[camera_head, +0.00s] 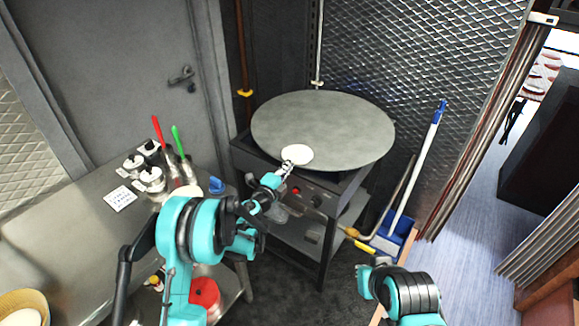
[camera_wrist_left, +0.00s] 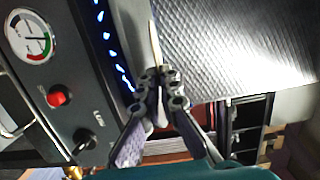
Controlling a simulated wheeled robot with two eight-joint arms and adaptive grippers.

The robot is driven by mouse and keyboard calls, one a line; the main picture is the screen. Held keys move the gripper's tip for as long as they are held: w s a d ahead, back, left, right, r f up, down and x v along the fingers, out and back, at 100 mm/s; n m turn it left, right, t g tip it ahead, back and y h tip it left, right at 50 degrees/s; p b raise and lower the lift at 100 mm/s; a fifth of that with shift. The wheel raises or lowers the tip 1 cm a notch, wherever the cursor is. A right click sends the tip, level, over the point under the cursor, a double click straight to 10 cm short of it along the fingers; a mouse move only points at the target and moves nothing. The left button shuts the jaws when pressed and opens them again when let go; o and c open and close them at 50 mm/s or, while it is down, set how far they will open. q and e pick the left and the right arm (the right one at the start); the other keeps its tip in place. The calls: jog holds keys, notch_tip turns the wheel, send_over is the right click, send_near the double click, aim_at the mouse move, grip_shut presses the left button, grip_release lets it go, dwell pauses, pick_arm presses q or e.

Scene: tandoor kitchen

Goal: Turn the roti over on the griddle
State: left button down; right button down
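The roti (camera_head: 297,154) is a small pale disc at the front left rim of the round grey griddle (camera_head: 340,115) in the head view. My left gripper (camera_head: 287,168) reaches it from the front and is shut on its near edge. In the left wrist view the roti (camera_wrist_left: 154,42) shows edge-on as a thin cream strip, standing out from between the closed fingertips (camera_wrist_left: 159,78). I cannot tell how far it is above the griddle.
A steel table (camera_head: 70,225) with pots and red and green-handled tools stands at left. A blue dustpan (camera_head: 394,236) and broom stand right of the stand.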

pick_arm(q)
jog(key=shift+f, duration=0.1)
jog(key=s+a+r, duration=0.2)
jog(key=s+a, duration=0.1)
jog(key=s, duration=0.3)
jog(key=s+a+r, duration=0.3)
jog(key=s, duration=0.3)
jog(key=shift+s+a, duration=0.15)
jog(key=shift+a, duration=0.15)
